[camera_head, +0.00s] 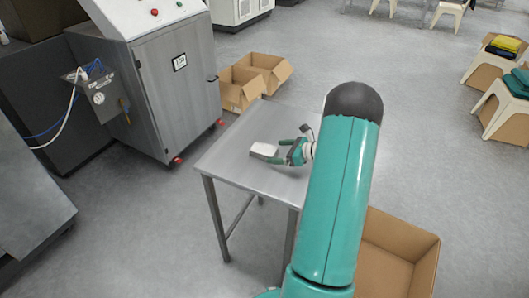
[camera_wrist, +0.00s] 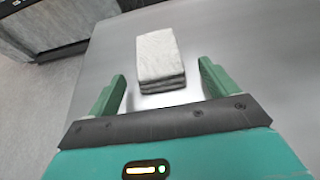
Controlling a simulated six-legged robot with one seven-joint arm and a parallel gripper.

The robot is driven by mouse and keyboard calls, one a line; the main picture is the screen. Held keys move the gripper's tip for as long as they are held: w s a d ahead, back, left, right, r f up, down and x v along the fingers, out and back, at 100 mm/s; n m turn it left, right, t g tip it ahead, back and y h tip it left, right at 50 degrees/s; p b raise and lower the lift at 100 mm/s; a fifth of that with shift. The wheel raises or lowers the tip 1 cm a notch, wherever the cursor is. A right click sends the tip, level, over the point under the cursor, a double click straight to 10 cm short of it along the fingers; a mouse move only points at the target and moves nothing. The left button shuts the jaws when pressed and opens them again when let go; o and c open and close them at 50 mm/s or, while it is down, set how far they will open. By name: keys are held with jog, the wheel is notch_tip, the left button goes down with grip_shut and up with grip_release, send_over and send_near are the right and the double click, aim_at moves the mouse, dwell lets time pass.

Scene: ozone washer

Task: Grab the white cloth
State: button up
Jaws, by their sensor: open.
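The white cloth (camera_head: 264,149) is a small folded stack lying on the metal table (camera_head: 228,165). In the wrist view the cloth (camera_wrist: 158,58) is ahead of my gripper, near the top middle, with its folded layers facing me. My gripper (camera_head: 283,151) is at the right of the cloth in the head view. In the wrist view my gripper (camera_wrist: 161,85) has its two green fingers spread wide, with the near end of the cloth roughly between the fingertips. I cannot tell whether either finger touches it. Nothing is held.
A grey cabinet machine (camera_head: 180,85) stands behind the table at the left. Cardboard boxes (camera_head: 243,88) sit on the floor behind the table, and another open box (camera_head: 395,250) is at the right of my arm. White stools (camera_head: 497,60) with folded cloths stand at far right. The tabletop is otherwise clear.

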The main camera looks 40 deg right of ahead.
aim_at(273, 151)
jog(key=x, duration=0.3)
jog(key=shift+w+a+f, duration=0.1)
jog(key=shift+w, duration=0.05)
jog(key=c, duration=1.1)
jog(key=shift+o, duration=0.2)
